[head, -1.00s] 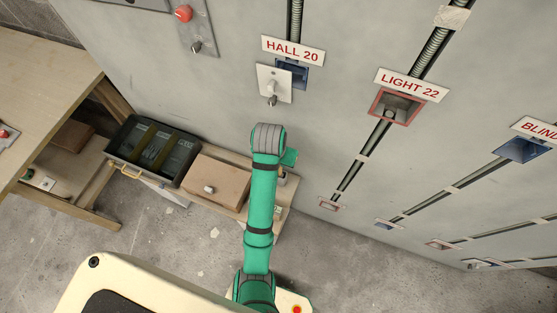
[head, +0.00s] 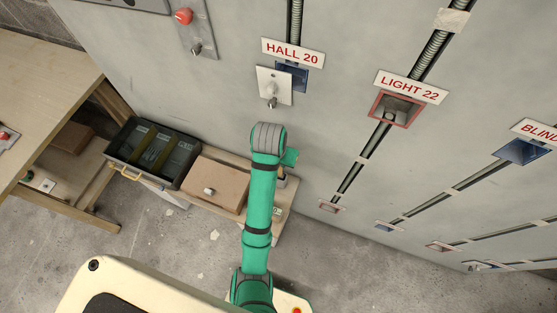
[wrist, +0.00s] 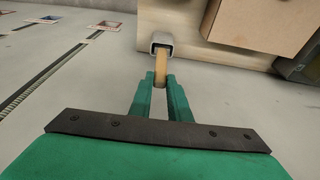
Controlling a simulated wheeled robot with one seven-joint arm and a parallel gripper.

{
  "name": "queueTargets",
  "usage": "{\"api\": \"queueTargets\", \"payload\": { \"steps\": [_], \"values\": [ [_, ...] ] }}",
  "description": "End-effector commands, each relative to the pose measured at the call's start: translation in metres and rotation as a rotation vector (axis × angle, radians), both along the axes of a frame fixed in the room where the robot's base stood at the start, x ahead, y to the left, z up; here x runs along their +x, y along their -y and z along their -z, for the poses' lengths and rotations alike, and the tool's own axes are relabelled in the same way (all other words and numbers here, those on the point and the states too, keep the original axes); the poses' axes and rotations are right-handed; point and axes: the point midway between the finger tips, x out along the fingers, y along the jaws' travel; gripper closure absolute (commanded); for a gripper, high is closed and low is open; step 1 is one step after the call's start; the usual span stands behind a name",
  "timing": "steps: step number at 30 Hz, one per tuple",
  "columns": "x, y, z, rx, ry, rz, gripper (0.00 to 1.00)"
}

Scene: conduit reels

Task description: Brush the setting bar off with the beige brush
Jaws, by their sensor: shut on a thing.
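The beige brush (wrist: 161,66) shows in the wrist view as a narrow beige handle. Its upper end in the picture runs into a grey square metal holder (wrist: 162,37) at the edge of a wooden shelf. My gripper (wrist: 160,82) has its two green fingers closed on the handle, just below the holder. The brush's bristles are hidden. In the head view my gripper (head: 290,158) is mostly hidden behind my arm, beside the grey wall and above the shelf's right end. I cannot pick out the setting bar with certainty in either view.
A brown box (head: 216,181) and a dark tray of grey-green items (head: 119,155) stand left of my arm. A workbench (head: 45,70) is at far left. The wall carries labelled boxes, including HALL 20 (head: 293,52) and LIGHT 22 (head: 412,86), and conduits. Floor at right is clear.

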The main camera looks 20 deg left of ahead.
Motion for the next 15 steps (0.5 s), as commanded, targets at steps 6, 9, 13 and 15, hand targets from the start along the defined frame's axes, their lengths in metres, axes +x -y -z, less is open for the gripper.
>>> {"api": "queueTargets", "payload": {
  "steps": [6,9,13,15],
  "values": [
    [0.006,-0.003,-0.016,0.007,0.016,0.000,1.00],
    [0.006,-0.003,-0.020,0.006,0.016,-0.001,1.00],
    [0.001,-0.003,-0.024,0.006,0.005,-0.001,1.00],
    [-0.002,-0.003,-0.025,0.005,-0.002,0.000,1.00]
  ]
}}
